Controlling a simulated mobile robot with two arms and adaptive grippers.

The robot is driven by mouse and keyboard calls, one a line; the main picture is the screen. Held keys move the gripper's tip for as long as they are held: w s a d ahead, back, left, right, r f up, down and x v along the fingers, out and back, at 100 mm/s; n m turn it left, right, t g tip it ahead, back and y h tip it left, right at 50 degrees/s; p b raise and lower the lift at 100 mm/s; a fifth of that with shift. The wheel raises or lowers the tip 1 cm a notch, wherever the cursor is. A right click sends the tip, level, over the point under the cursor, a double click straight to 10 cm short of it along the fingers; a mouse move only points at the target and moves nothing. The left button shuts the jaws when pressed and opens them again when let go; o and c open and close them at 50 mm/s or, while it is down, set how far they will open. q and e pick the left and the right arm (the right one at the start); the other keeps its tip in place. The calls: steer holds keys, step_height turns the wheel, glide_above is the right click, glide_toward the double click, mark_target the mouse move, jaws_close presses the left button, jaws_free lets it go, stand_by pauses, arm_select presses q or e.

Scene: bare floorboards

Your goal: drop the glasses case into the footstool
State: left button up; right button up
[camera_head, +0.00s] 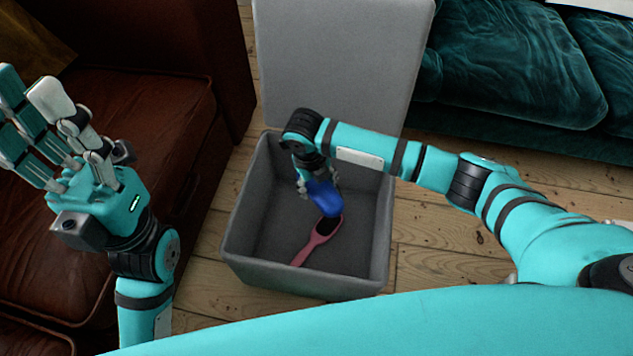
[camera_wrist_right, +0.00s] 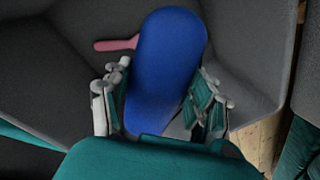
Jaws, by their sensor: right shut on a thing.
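The blue glasses case (camera_head: 323,198) is held in my right gripper (camera_head: 318,186), over the inside of the open grey footstool (camera_head: 305,283). In the right wrist view the case (camera_wrist_right: 168,62) stands out between the two sides of my right gripper (camera_wrist_right: 160,98), which is shut on it. The footstool's lid (camera_head: 335,60) is raised at the back. I cannot tell how high the case is above the footstool's floor. My left gripper (camera_head: 45,130) is at the left, its fingers spread and empty, over the brown sofa.
A pink brush (camera_head: 315,244) lies inside the footstool, just below the case; its handle (camera_wrist_right: 115,44) shows in the right wrist view. A brown leather sofa (camera_head: 130,110) stands at the left and a teal velvet sofa (camera_head: 520,75) at the back right. Bare floorboards (camera_head: 430,240) lie right of the footstool.

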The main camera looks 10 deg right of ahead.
mark_target(311, 186)
steer(key=o, duration=1.3)
steer(key=shift+c, duration=0.2)
steer(key=shift+r, duration=0.1)
step_height(311, 186, up, 12)
steer(key=a, duration=0.1)
steer(key=shift+s+a, duration=0.2)
steer(key=shift+s, duration=0.1)
